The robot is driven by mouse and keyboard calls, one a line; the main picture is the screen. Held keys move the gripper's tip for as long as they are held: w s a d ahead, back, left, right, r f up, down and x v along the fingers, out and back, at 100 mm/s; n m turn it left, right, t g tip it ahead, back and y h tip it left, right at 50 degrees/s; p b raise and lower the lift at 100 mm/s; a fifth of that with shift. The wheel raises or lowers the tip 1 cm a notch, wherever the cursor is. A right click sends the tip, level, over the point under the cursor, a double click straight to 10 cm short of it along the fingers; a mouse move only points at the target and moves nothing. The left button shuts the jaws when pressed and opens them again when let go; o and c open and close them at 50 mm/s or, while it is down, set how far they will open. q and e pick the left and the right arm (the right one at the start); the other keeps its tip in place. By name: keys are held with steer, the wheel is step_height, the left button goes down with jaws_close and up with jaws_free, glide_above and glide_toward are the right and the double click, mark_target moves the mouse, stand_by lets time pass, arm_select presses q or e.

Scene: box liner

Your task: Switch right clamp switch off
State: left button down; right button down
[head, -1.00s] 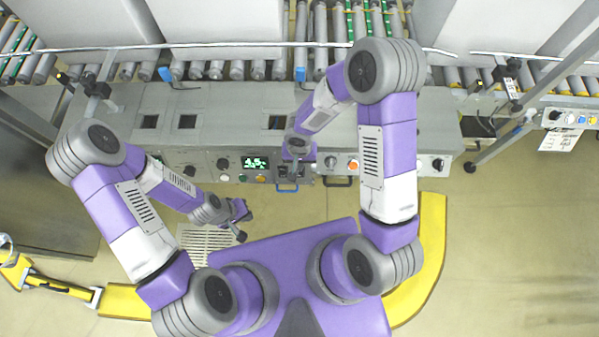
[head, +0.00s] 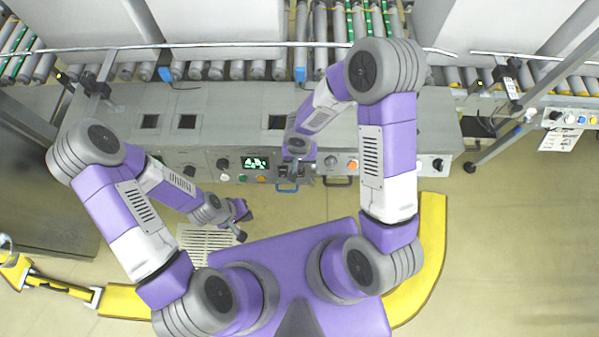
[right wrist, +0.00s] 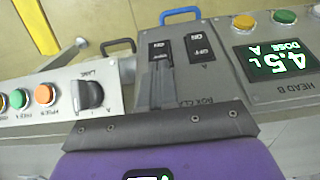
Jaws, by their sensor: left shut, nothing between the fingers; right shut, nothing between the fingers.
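In the right wrist view, two black clamp switches stand side by side on a grey box clamp panel (right wrist: 225,85), seen upside down. The left one in that picture, the switch (right wrist: 161,48), is partly covered by my right gripper (right wrist: 161,78). The other switch (right wrist: 200,46) is uncovered. The right gripper's shut fingers reach over the covered switch; I cannot tell whether they touch it. In the head view, my right gripper (head: 294,171) is over the panel's front and hides most of the switches. My left gripper (head: 241,220) is shut and empty, away from the console.
A blue handle (head: 287,187) and a dark handle (head: 338,183) stick out from the console front. A green-lit display (head: 255,162) and buttons lie left of the right gripper, an orange button (head: 352,164) and knob to its right. Rollers (head: 215,70) run behind.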

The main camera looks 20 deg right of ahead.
steer(key=shift+f, duration=0.4)
stand_by(0.3)
step_height(320, 180, up, 7)
steer(key=p, duration=0.4)
stand_by(0.3)
